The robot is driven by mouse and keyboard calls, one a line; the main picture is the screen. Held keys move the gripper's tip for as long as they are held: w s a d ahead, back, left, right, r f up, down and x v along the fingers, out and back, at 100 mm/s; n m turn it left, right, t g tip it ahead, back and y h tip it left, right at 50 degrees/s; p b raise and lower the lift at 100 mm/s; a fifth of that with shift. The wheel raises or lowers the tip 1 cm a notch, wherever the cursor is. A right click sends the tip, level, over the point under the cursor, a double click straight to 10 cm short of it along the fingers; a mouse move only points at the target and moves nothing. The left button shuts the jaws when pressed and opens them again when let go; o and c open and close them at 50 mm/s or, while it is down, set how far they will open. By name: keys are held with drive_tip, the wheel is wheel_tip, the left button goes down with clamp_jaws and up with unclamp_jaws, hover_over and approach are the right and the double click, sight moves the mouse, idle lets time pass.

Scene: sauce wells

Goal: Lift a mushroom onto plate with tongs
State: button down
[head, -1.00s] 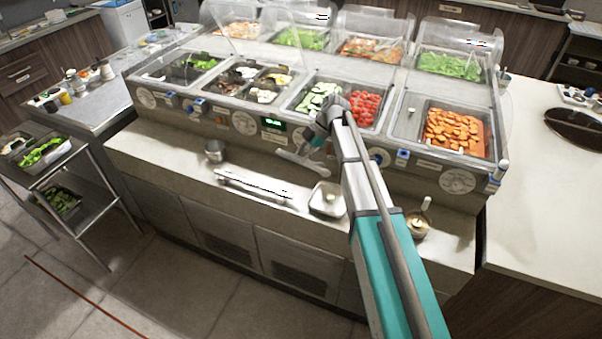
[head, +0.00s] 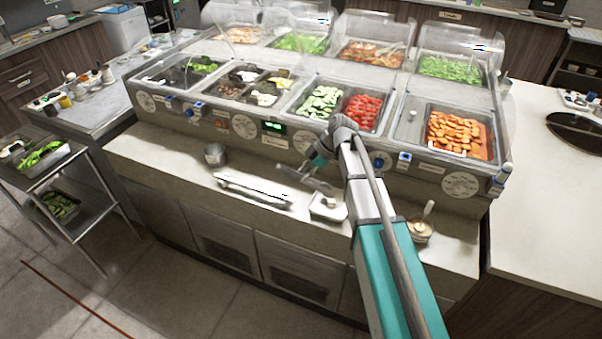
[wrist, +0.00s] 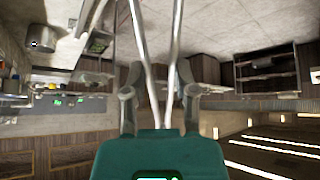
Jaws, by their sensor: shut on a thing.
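My gripper (head: 318,163) is shut on metal tongs (head: 300,174) and holds them above the counter's front ledge. In the wrist view my gripper (wrist: 158,75) has its two fingers around the tongs, whose two long arms (wrist: 147,55) stretch away and spread apart. A small white square plate (head: 316,213) sits on the ledge just below and right of the tongs. A small pale lump (head: 331,201) shows in it, possibly a mushroom; the tongs' tips are too small to tell whether they touch it. Pale pieces, perhaps mushrooms (head: 265,99), lie in a divided well.
A long silver utensil (head: 252,190) and a metal cup (head: 215,154) are on the ledge to the left. A small bowl with a spoon (head: 420,231) stands to the right. Wells of cucumber (head: 320,103), tomatoes (head: 363,112) and carrots (head: 458,134) lie behind my gripper.

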wheel_tip(320, 180, down, 7)
drive_tip(key=b, duration=0.6)
drive_tip(key=shift+r, duration=0.2)
drive_tip(key=c, duration=0.9)
unclamp_jaws()
drive_tip(key=shift+s, duration=0.1)
drive_tip(key=shift+s, duration=0.1)
wheel_tip(320, 180, up, 9)
drive_tip(key=p, duration=0.8)
drive_tip(key=shift+p, duration=0.4)
